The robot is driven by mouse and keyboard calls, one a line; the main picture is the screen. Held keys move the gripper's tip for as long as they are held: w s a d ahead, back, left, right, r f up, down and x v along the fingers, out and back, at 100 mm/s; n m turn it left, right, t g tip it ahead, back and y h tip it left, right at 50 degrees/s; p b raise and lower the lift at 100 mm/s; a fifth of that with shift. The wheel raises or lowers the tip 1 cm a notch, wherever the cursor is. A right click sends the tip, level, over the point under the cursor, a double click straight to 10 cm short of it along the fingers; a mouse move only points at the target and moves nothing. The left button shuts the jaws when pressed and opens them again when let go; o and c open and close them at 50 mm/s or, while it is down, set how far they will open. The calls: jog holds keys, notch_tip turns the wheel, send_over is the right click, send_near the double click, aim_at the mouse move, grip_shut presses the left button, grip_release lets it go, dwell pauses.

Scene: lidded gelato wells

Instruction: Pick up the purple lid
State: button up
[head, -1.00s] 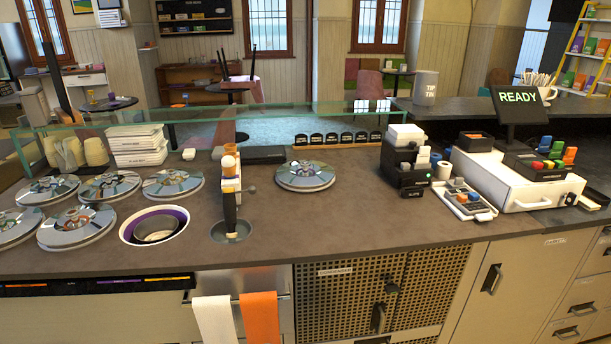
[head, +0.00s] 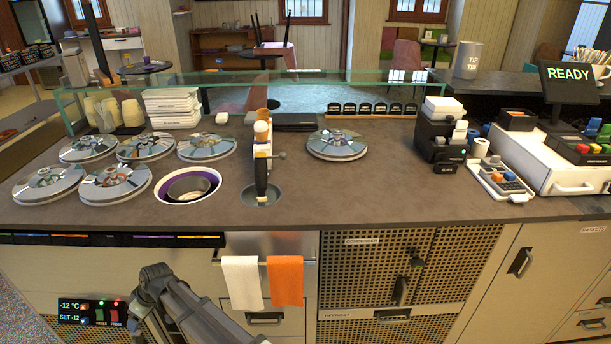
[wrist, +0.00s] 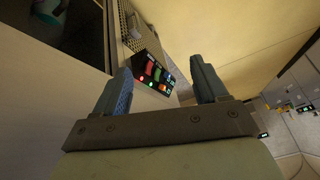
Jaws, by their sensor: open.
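Several round, shiny silver lids (head: 205,147) rest over wells at the left of the counter in the head view. One similar lid (head: 337,144) lies alone on the counter, right of the scoop stand. No lid looks clearly purple, so I cannot tell by colour which one is the purple lid. An uncovered well (head: 188,185) has a purple inner band and a dark inside. My gripper (wrist: 160,72) is open and empty in the wrist view, facing a cabinet side and a small lit panel, with no lid near it. I cannot make out its fingers in the head view.
A scoop stand (head: 262,165) rises between the open well and the lone lid. A glass screen (head: 290,78) runs along the back. A black caddy (head: 440,140) and a cash register (head: 545,165) stand right. The counter's front middle is clear.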

jog(key=w+a+r+n+t+y, duration=0.15)
jog(key=a+r, duration=0.25)
jog(key=r, duration=0.4)
jog(key=w+a+r+t+y, duration=0.15)
jog(key=a+r, duration=0.25)
jog(key=r, duration=0.5)
jog(key=w+a+r+t+y, duration=0.15)
jog(key=a+r, duration=0.25)
jog(key=r, duration=0.4)
jog(key=w+d+r+n+t, duration=0.3)
jog(key=w+d+r+t, duration=0.9)
jog(key=w+d+r, duration=1.25)
jog(key=w+d+r+t, duration=0.2)
jog(key=w+d, duration=0.1)
jog(key=d, duration=0.5)
jog(key=m+g+h, duration=0.4)
jog(key=m+h, duration=0.6)
jog(key=m, duration=0.9)
send_near(338, 132)
jog(key=x, duration=0.3)
jog(key=shift+d+f, duration=0.15)
jog(key=shift+d, duration=0.05)
jog(key=shift+a+x, duration=0.15)
jog(key=shift+x, duration=1.1)
jog(key=shift+a+x, duration=0.1)
jog(key=shift+x, duration=1.2)
